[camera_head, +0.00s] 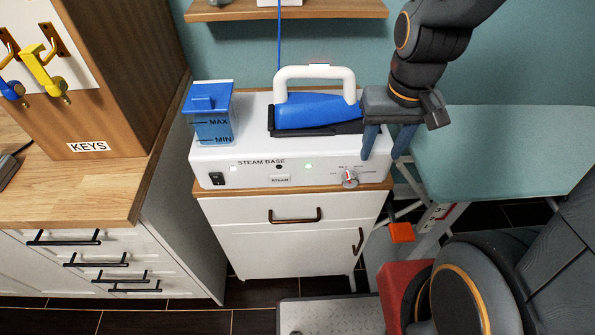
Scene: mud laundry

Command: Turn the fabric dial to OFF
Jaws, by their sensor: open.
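The fabric dial (349,178) is a small silver knob with a reddish mark, low on the right of the white steam base's (225,171) front panel. Small print surrounds it, too small to read, so its setting cannot be told. My gripper (384,156) is open and empty, pointing down just right of the dial. Its blue fingers hang by the base's right end, apart from the dial. A blue iron (318,112) with a white handle rests on a dark pad on top of the base.
A blue water tank (209,118) stands at the base's left. A black rocker switch (217,178) is at the panel's left. The base sits on a white cabinet (265,243). An ironing board (500,150) is at right. A wooden shelf (335,10) hangs above.

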